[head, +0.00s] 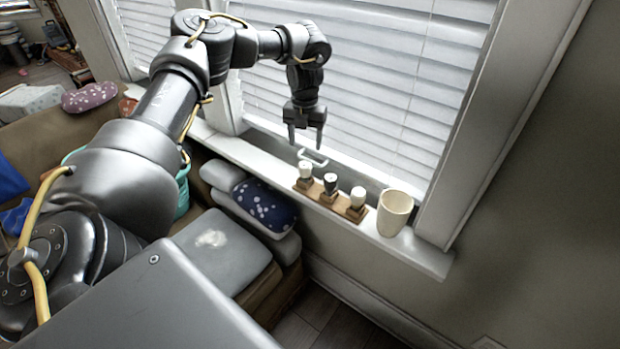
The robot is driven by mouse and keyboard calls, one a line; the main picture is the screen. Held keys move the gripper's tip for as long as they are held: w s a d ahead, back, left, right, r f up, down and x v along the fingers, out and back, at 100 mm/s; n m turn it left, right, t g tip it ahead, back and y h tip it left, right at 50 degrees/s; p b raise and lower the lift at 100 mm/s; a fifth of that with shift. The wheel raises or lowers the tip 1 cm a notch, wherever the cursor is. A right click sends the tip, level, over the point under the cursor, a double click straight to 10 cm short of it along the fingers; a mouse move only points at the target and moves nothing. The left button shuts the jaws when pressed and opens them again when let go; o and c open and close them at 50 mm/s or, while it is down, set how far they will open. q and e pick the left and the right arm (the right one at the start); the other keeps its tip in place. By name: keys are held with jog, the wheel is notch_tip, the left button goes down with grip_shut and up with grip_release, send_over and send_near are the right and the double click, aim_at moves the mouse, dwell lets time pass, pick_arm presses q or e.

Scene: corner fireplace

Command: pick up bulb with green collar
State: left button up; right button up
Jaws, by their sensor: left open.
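A wooden stand (324,199) on the white window sill holds three small bulb-like pieces in a row. The left one (305,169) is white on top, the middle one (330,183) has a dark body with a pale top, and the right one (357,197) is white. They are too small for me to make out a green collar on any of them. My left gripper (306,138) is open and empty, pointing down in front of the blinds. In the picture it is above the left bulb and apart from it. My right gripper is not in view.
A cream cup (394,213) stands right of the stand, near the end of the sill (433,260). A white handle-like loop (313,157) shows behind the left bulb. The window blinds (370,80) are close behind. Cushions (264,205) lie below the sill.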

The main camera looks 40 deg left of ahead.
pick_arm(q)
send_over(305, 164)
jog(key=f, duration=0.4)
jog(key=shift+s+a+f, duration=0.1)
jog(key=shift+a+f, duration=0.05)
jog(key=shift+a, duration=0.1)
jog(key=shift+f, duration=0.4)
jog(key=shift+d+f, duration=0.15)
jog(key=shift+f, duration=0.15)
notch_tip(305, 164, down, 4)
jog(key=shift+d+r+p, duration=0.1)
jog(key=shift+r+p, duration=0.05)
jog(key=shift+p, duration=0.25)
jog(key=shift+f, duration=0.6)
jog(key=c, duration=1)
jog(key=shift+o, duration=0.2)
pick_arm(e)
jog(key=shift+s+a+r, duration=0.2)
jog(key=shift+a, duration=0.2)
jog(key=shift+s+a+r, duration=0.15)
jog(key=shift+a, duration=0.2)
pick_arm(q)
jog(key=shift+r, duration=0.1)
